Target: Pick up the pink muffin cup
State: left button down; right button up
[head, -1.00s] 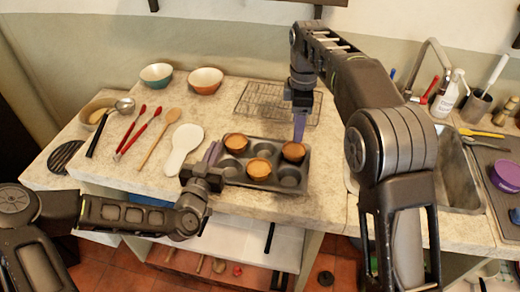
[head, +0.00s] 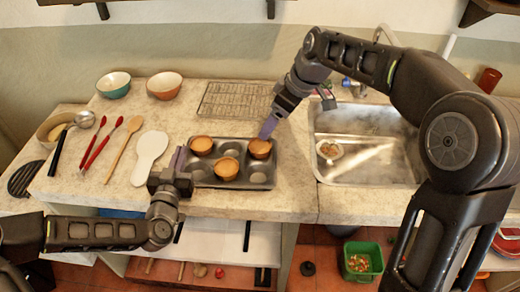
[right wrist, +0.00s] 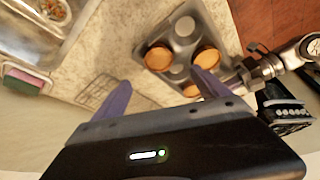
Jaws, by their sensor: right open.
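A grey muffin tin (head: 241,186) on the counter holds three brown-topped muffins: one at back left (head: 201,144), one in front (head: 227,168) and one at back right (head: 260,149). No cup looks clearly pink; they look orange-brown. My right gripper (head: 268,128) has its purple fingers just behind and above the back-right muffin. In the right wrist view the right gripper (right wrist: 158,92) is wide open and empty, with that muffin (right wrist: 158,57) beyond the fingers. My left gripper (head: 179,160) is by the tin's left end; its finger gap is unclear.
A wire rack (head: 235,100) lies behind the tin. A sink (head: 365,150) is to the right. A white spoon rest (head: 150,152), a wooden spoon (head: 127,148), red utensils and two bowls stand to the left. Bare counter lies in front of the tin.

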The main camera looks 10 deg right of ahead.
send_over(260, 145)
jog(key=s+d, duration=0.2)
jog(key=shift+a+f, duration=0.15)
jog(key=shift+f, duration=3.05)
jog(key=x, duration=0.5)
jog(key=shift+w+f, duration=0.1)
jog(key=shift+c, duration=0.3)
jog(key=c, duration=1.3)
jog(key=shift+c, duration=0.2)
